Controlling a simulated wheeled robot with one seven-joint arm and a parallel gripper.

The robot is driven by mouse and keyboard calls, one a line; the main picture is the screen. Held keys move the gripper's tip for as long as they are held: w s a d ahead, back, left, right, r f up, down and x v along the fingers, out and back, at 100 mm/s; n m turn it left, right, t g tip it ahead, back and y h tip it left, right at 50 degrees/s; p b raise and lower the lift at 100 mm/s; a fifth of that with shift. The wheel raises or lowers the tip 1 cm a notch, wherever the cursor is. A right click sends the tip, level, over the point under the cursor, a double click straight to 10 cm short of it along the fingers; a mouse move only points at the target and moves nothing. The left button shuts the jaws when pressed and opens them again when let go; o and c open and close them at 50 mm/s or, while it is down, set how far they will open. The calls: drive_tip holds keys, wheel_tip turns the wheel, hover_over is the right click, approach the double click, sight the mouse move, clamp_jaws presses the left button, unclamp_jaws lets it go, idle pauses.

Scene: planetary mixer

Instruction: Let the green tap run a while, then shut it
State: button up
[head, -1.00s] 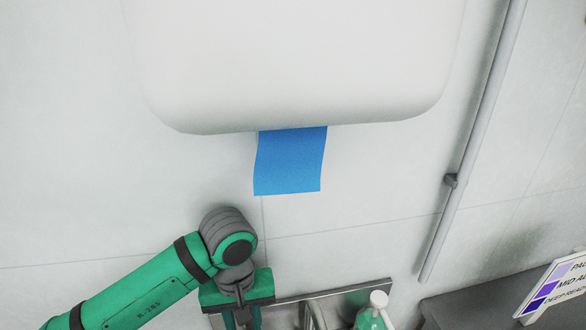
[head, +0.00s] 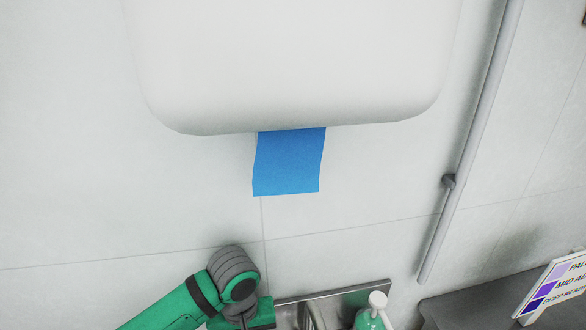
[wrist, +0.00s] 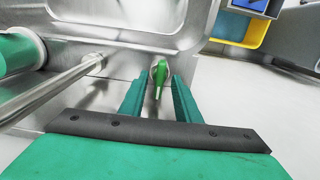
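The green tap lever (wrist: 160,75) shows in the wrist view, on the steel sink fitting straight ahead of my gripper (wrist: 156,88). My two green fingers are apart, one on each side of the lever, with gaps visible; I cannot tell whether either touches it. The steel spout (wrist: 62,85) runs to the left of the fingers. In the head view the spout (head: 312,316) shows at the bottom edge beside my gripper's green body, with the fingers out of frame. The lever is not visible there, and no water can be made out.
A steel sink (head: 345,292) is against the tiled wall, with a green soap bottle (head: 372,319) at its right. A white dispenser (head: 290,65) with a blue towel (head: 289,162) hangs above. A grey pipe (head: 470,145) and a small sign (head: 553,288) are at the right.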

drive_tip(key=shift+w, duration=0.1)
clamp_jaws()
drive_tip(key=shift+r+m, duration=0.1)
drive_tip(key=shift+m, duration=2.2)
drive_tip(key=shift+w, duration=0.1)
